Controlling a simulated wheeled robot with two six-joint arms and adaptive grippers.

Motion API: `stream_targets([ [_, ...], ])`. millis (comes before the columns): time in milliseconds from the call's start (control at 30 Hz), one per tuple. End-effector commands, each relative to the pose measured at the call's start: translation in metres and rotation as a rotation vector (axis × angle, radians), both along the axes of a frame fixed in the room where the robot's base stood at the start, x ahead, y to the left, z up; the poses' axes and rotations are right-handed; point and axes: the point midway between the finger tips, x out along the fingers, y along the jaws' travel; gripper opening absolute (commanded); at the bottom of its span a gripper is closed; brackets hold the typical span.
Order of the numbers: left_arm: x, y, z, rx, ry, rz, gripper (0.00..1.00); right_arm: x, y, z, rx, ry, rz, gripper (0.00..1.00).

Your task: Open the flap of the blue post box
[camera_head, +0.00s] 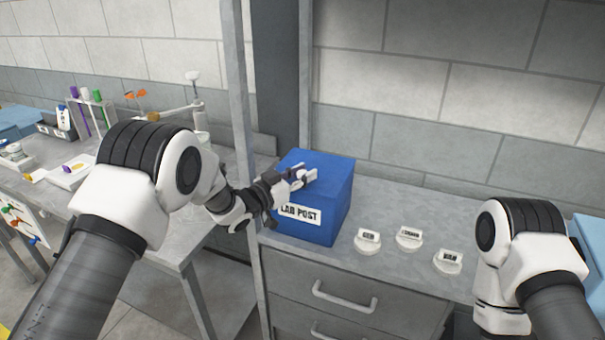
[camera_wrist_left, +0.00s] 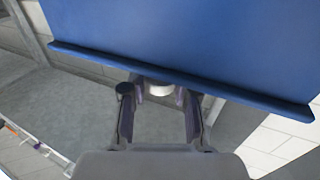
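The blue post box (camera_head: 337,205), with a white "LAB POST" label (camera_head: 299,214) on its front, stands on the counter against a grey post. My left gripper (camera_head: 300,177) is at the upper front of the box. In the left wrist view, a blue panel with a raised lip (camera_wrist_left: 190,35) fills the top. The two fingers of my left gripper (camera_wrist_left: 162,92) stand apart just below the lip, with a small white piece (camera_wrist_left: 160,90) between their tips. Whether they press on it is unclear. My right gripper is out of view.
Three white labelled pieces (camera_head: 409,238) sit on the counter right of the box. Drawers with a handle (camera_head: 345,297) are below. A grey upright (camera_head: 240,110) rises beside my left forearm. A bench with a tube rack (camera_head: 88,112) is at left.

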Motion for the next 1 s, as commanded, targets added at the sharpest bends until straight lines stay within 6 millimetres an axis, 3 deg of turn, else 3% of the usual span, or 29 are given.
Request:
stream_targets([
  [367, 0.001, -0.001, 0.010, 0.010, 0.029, -0.001, 0.00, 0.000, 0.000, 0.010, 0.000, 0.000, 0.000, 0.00],
  [600, 0.006, -0.003, 0.030, 0.041, 0.119, -0.001, 0.00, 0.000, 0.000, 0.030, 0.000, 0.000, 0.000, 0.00],
  [1000, 0.029, -0.010, 0.074, 0.036, 0.112, -0.001, 0.00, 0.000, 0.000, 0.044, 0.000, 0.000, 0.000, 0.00],
])
